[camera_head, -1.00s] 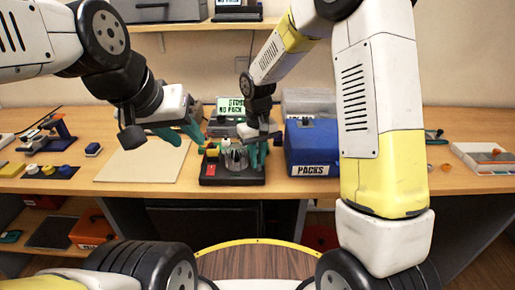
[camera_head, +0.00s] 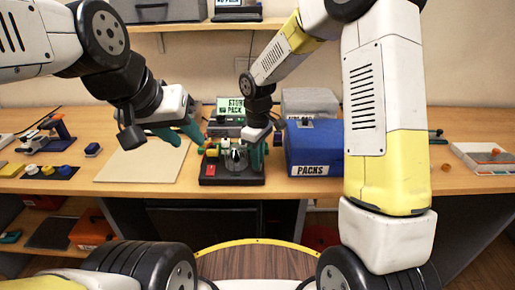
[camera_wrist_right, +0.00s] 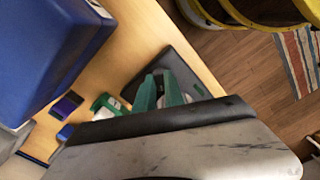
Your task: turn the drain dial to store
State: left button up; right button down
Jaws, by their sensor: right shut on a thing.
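A black device (camera_head: 215,181) with a red switch and a shiny grey cone-shaped part (camera_head: 236,158) stands mid-table. My right gripper (camera_head: 256,158) reaches down on the device's right side, its teal fingers beside the cone. In the right wrist view the fingers (camera_wrist_right: 167,92) are close together over the dark base (camera_wrist_right: 185,75). They are shut on what seems to be the drain dial, which they hide. Behind, a green screen (camera_head: 231,107) shows text like "STOR" and "NO PACK", partly cut off. My left gripper (camera_head: 182,134) is empty, fingers apart, left of the device.
A blue box marked PACKS (camera_head: 313,148) stands close to the right of my right gripper. A pale flat board (camera_head: 140,165) lies under my left gripper. Small coloured parts lie on a dark mat (camera_head: 50,172) at the left. A white and orange tray (camera_head: 485,158) is far right.

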dwell(0.4)
jog(key=c, duration=1.4)
grip_release()
jog(key=shift+c, duration=0.2)
jog(key=shift+r, duration=3.95)
